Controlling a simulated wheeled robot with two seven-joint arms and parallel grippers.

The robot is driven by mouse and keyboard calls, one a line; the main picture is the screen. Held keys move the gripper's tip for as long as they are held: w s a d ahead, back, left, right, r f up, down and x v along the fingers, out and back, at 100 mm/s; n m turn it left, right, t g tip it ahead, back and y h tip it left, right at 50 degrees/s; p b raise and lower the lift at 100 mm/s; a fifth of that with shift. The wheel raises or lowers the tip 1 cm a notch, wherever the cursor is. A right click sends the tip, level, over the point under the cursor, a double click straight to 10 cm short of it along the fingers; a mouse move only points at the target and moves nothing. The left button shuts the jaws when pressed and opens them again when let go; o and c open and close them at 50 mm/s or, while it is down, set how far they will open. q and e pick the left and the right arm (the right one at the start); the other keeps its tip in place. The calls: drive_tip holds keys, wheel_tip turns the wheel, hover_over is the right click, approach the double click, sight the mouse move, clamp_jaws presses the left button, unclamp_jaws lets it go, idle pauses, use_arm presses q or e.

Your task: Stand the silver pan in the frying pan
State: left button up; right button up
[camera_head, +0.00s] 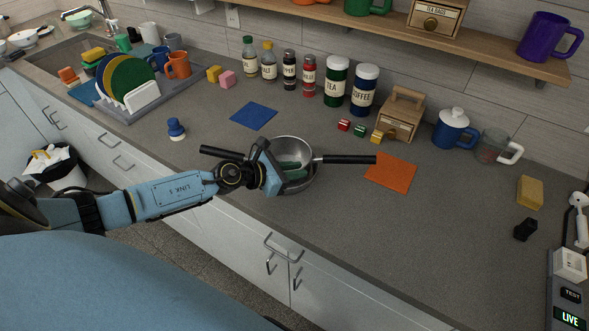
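The silver pan (307,147) is on the counter near its front edge, with a black handle (348,159) pointing right. A second black handle (221,153) points left and passes behind my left gripper; it seems to belong to the frying pan, whose body I cannot clearly separate from the silver pan. My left gripper (288,170) reaches over the left side of the silver pan. Its dark green fingertips seem to be inside the rim; whether they are closed on anything is unclear. The wrist hides the pan's left side. My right gripper is out of view.
An orange mat (391,172) lies just right of the pan, and a blue mat (253,115) behind it. A blue-knobbed object (176,129) stands left. Jars, a wooden box (401,115) and a blue pot (453,131) line the back.

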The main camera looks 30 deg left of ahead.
use_arm(q)
drive_tip(key=shift+o, duration=0.7)
drive_tip(key=shift+s+a+r+p, duration=0.1)
drive_tip(key=shift+s+r+p, duration=0.05)
drive_tip(key=shift+r+p, duration=0.25)
drive_tip(key=b+v, duration=0.3)
drive_tip(key=v, duration=0.8)
drive_tip(key=shift+s+a, duration=0.15)
drive_tip(key=shift+s, duration=0.1)
drive_tip(key=shift+r, duration=0.15)
